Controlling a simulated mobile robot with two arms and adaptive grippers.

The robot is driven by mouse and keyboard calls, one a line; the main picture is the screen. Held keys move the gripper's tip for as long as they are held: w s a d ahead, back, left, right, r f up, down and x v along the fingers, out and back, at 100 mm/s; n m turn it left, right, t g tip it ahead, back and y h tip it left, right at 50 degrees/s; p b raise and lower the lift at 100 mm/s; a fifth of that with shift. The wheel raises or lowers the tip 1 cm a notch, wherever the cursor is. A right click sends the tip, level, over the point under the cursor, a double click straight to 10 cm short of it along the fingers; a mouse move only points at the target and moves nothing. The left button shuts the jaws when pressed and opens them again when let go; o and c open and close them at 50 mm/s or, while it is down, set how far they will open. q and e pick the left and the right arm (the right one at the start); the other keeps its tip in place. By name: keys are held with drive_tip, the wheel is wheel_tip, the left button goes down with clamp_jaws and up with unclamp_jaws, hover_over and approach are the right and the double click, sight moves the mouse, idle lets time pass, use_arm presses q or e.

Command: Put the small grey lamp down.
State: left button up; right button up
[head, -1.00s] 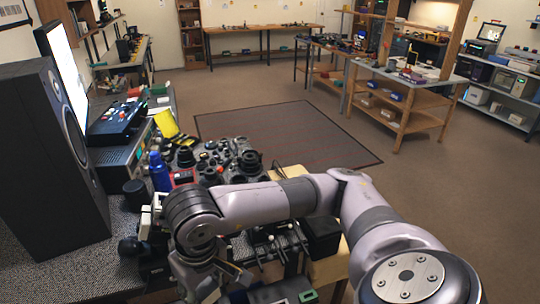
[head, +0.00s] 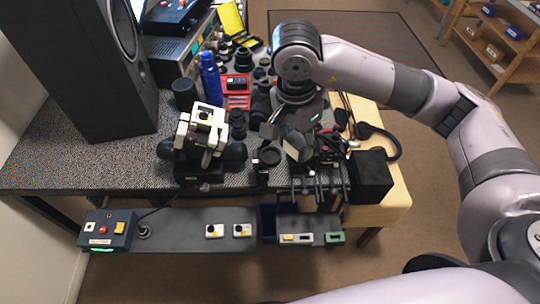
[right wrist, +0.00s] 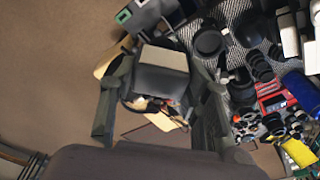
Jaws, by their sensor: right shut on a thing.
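The small grey lamp (right wrist: 163,68) shows in the right wrist view as a dark grey body with a pale face. It sits between the two fingers of my right gripper (right wrist: 160,98), which is shut on it. In the head view my right gripper (head: 297,134) points down over the crowded right part of the table, and the lamp (head: 296,147) shows partly between its fingers. Whether the lamp touches anything below cannot be told. My left gripper is not in view.
A black box (head: 371,178) stands at the table's right, by black headphones (head: 380,140). A white-and-black camera (head: 204,128), a blue bottle (head: 210,78) and a red case (head: 237,90) stand left of the gripper. The table (head: 75,150) is clear at its front left.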

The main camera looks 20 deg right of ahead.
sight(293, 130)
drive_tip(key=w+m, duration=0.1)
drive_tip(key=m, duration=0.1)
drive_tip(key=r+m, duration=0.1)
drive_tip(key=m, duration=0.1)
drive_tip(key=w+m, duration=0.1)
drive_tip(key=shift+w+r+m+g, duration=0.25)
drive_tip(key=shift+w+m+g, duration=0.05)
drive_tip(key=shift+w+m, duration=0.1)
drive_tip(key=w+a+r+m+g+y, duration=0.1)
drive_tip(key=w+r+m, duration=0.25)
drive_tip(key=m, duration=0.85)
drive_tip(key=w+a+r+m+y, duration=0.1)
drive_tip(key=w+a+r+m, duration=0.3)
drive_tip(key=m, duration=0.8)
drive_tip(key=shift+m, duration=0.4)
drive_tip(key=f+p, duration=0.1)
drive_tip(key=f, duration=0.5)
drive_tip(key=d+f+p, duration=0.1)
drive_tip(key=f, duration=0.5)
drive_tip(key=s+d+f+p, duration=0.1)
drive_tip(key=f, duration=0.5)
drive_tip(key=shift+s+d+f, duration=0.1)
drive_tip(key=shift+d+f, duration=0.05)
drive_tip(key=shift+f, duration=0.35)
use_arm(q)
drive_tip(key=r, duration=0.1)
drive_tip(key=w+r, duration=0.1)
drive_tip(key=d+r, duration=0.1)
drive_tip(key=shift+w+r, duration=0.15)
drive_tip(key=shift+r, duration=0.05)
